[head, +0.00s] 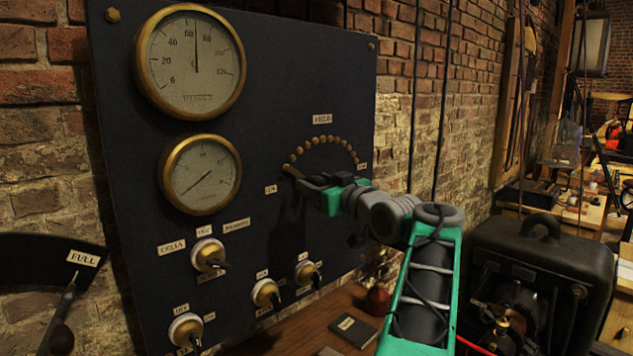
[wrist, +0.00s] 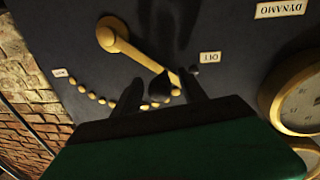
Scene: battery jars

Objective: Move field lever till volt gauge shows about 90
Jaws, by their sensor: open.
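The volt gauge (head: 190,62) is the upper brass-rimmed dial on the dark panel. Its needle points almost straight up, between 60 and 80. The brass field lever (wrist: 138,52) runs from its round pivot to the end of the stud arc beside a small white label (wrist: 210,57). In the head view the lever tip (head: 291,171) shows at the arc's left end; the rest is hidden behind my gripper (head: 308,182). In the wrist view my gripper (wrist: 163,88) is open, its dark fingers on either side of the lever's dark knob (wrist: 160,87). Contact cannot be told.
An arc of brass studs (head: 322,139) curves up and right from the lever tip. A second gauge (head: 200,174) and several brass switches (head: 208,256) are on the panel's left and lower part. A wooden bench (head: 335,312) lies below; a dark machine (head: 540,262) stands at right.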

